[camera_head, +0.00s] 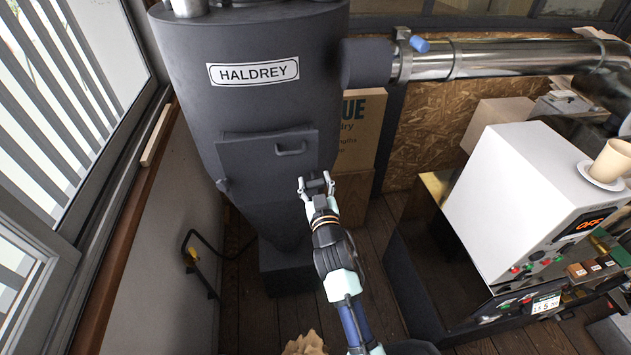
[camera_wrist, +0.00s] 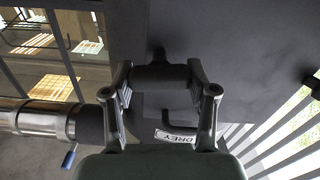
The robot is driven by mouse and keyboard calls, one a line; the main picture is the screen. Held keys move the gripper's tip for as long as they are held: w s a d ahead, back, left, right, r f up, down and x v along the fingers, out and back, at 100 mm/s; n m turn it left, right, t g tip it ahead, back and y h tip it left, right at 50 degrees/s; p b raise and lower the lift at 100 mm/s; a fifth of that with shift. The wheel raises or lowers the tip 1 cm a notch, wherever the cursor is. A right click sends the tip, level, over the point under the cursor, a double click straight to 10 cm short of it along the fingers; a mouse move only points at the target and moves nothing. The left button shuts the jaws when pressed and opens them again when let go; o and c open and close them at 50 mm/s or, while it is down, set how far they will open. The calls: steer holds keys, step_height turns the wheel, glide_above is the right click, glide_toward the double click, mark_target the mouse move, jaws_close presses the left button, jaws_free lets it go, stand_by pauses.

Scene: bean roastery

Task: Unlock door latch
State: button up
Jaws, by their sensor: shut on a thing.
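The dark grey hopper (camera_head: 275,100) labelled HALDREY stands ahead of me. Its front has a flat door (camera_head: 255,165) with a U-shaped handle (camera_head: 290,149). The handle also shows in the wrist view (camera_wrist: 171,122), past my fingers. A dark, bar-like latch (camera_wrist: 158,77) lies across the space between my fingertips. My gripper (camera_head: 316,183) is at the door's lower right corner, its fingers shut on the latch from both ends. In the wrist view my gripper (camera_wrist: 160,92) hides part of the door. I cannot tell whether the latch is locked.
A metal duct (camera_head: 500,57) with a blue valve lever (camera_head: 419,44) runs right from the hopper. A white machine (camera_head: 520,190) with a cup (camera_head: 612,160) stands at right. A window wall (camera_head: 75,110) closes the left. A cardboard box (camera_head: 358,130) stands behind my gripper.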

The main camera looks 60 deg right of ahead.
steer(key=n+p, duration=0.1)
steer(key=n, duration=0.3)
steer(key=shift+r+p, duration=0.1)
steer(key=shift+p, duration=0.3)
steer(key=n+p, duration=0.1)
steer(key=n, duration=0.3)
steer(key=shift+w+a+p, duration=0.1)
steer(key=shift+p, duration=0.25)
steer(key=n+p, duration=0.1)
steer(key=n, duration=0.2)
steer(key=shift+n, duration=0.4)
steer(key=shift+f+n+p, duration=0.2)
steer(key=shift+n+p, duration=0.25)
steer(key=shift+n, duration=0.6)
steer(key=shift+f+n+p, duration=0.15)
steer(key=shift+n+p, duration=0.3)
steer(key=shift+n, duration=0.6)
steer(key=o, duration=1.2)
steer(key=shift+c, duration=0.2)
